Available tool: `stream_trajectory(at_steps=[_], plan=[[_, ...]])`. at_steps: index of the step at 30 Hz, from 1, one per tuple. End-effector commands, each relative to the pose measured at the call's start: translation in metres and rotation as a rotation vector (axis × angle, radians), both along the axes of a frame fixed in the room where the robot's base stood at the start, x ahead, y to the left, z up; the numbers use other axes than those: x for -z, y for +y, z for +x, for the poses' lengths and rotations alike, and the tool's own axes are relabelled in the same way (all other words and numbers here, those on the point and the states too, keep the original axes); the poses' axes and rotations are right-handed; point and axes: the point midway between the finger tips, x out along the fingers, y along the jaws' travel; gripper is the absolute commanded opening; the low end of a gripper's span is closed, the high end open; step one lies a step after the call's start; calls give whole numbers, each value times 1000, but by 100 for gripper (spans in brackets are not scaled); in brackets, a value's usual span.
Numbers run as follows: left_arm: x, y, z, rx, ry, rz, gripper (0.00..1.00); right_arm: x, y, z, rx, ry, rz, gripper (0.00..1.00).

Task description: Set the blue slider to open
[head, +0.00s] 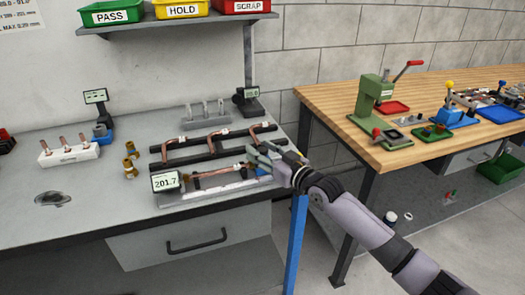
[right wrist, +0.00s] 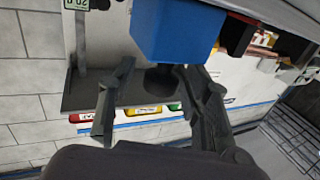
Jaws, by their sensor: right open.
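The blue slider (head: 262,171) shows as a small blue patch at the right end of a grey length gauge (head: 215,197), mostly hidden by my right gripper (head: 262,156). In the right wrist view a large blue block (right wrist: 175,32), seemingly the slider, stands just beyond the fingertips. My right gripper (right wrist: 155,75) is open, its fingers apart with nothing clearly between them. I cannot tell whether a finger touches the slider. The gauge display (head: 166,181) reads 201.7. A copper tube (head: 212,174) lies along the gauge. My left gripper is not in view.
A dark rack (head: 182,156) with bent copper tubes stands just behind the gauge. Brass fittings (head: 130,163) and a white tube holder (head: 70,153) are to the left. A shelf (head: 180,24) with green, yellow and red bins hangs above. A wooden bench (head: 330,97) stands at right.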

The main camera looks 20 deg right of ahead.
Motion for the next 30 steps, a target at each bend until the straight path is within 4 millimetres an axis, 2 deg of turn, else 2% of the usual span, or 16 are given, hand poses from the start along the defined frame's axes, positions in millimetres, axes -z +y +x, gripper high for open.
stream_trajectory(at_steps=[2,21,30], plan=[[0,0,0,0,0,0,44,0,0,0,0,0,0,44],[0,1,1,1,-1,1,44,0,0,0,0,0,0,1],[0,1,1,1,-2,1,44,0,0,0,0,0,0,0]])
